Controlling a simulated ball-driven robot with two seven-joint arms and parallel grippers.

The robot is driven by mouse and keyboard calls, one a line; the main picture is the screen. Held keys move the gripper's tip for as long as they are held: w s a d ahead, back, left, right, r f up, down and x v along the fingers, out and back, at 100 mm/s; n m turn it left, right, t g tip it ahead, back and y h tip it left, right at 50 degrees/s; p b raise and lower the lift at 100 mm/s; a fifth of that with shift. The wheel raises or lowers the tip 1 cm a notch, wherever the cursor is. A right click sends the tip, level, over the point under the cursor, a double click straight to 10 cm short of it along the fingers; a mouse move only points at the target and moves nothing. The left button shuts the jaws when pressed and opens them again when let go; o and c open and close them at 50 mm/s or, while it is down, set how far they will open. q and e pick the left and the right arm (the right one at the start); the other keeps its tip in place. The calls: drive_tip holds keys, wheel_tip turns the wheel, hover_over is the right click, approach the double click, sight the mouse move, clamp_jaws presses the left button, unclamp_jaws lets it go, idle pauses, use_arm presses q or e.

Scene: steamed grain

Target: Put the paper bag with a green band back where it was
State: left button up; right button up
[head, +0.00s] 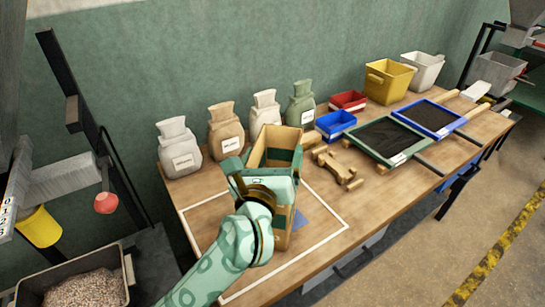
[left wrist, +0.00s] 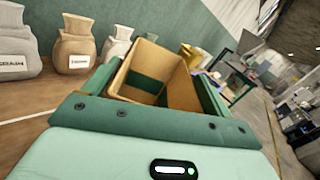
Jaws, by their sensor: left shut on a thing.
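The paper bag with a green band (head: 283,229) is a tall, open-topped brown bag. It stands upright over the white-outlined area at the near left of the table, and I cannot tell whether its base touches the wood. My left gripper (head: 264,172) is shut on it near the upper part, with the hand hiding much of its near side. In the left wrist view the bag (left wrist: 184,88) is open at the top, between the green fingers, and green shows inside it. My right gripper is not in view.
Several sacks, including a white one (head: 179,150) and a green one (head: 301,104), line the wall side. A wooden piece (head: 337,168) lies close right of the bag. Blue (head: 335,125) and red (head: 349,102) bins and screen trays (head: 389,140) stand farther right. The outlined area's front has bare wood.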

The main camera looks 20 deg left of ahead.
use_arm(q)
drive_tip(key=o, duration=1.9)
drive_tip(key=shift+f, duration=0.1)
drive_tip(key=s, duration=0.4)
drive_tip(key=s+d, duration=0.1)
drive_tip(key=s, duration=0.7)
drive_tip(key=shift+d, duration=0.25)
